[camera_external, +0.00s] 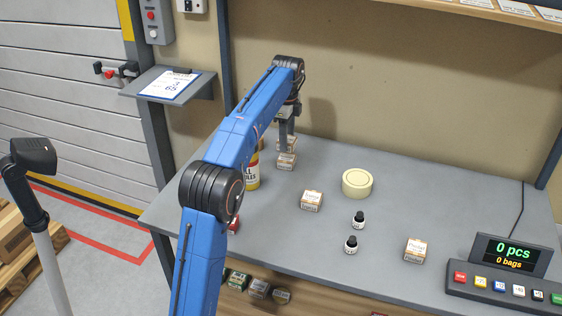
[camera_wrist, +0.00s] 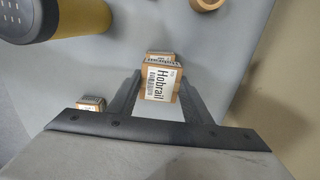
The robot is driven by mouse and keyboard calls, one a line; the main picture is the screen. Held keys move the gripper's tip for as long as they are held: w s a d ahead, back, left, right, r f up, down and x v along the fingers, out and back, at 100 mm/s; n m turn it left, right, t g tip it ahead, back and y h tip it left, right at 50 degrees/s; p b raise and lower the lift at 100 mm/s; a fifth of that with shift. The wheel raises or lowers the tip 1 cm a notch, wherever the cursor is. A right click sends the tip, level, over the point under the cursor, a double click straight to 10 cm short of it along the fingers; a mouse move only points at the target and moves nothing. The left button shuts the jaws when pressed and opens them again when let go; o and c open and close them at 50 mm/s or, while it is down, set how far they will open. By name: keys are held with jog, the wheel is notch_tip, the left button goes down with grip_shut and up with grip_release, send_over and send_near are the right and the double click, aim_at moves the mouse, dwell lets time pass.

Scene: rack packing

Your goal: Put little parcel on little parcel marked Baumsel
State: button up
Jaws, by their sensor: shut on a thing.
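My gripper (camera_external: 286,137) is shut on a small brown and white parcel (camera_external: 289,145). In the wrist view the parcel (camera_wrist: 160,82) reads "Hobrail" and sits between both fingers (camera_wrist: 157,98). A second little parcel (camera_external: 286,161) stands on the table directly below it in the external view. In the wrist view part of a parcel (camera_wrist: 160,56) shows past the held one, mostly hidden, its print unclear. I cannot tell whether the two touch. Other little parcels stand at the table's middle (camera_external: 312,200) and right (camera_external: 416,250), their labels too small to read.
A yellow can (camera_external: 253,171) stands close left of the stack. A tape roll (camera_external: 357,182) and two small dark bottles (camera_external: 358,220) (camera_external: 351,245) stand to the right. Another small parcel (camera_wrist: 91,103) shows left in the wrist view. A counter display (camera_external: 513,253) sits at the right front.

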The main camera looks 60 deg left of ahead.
jog(key=shift+f, duration=1.95)
jog(key=o, duration=1.1)
jog(key=shift+f, duration=0.15)
notch_tip(320, 180, up, 11)
jog(key=shift+r, duration=0.65)
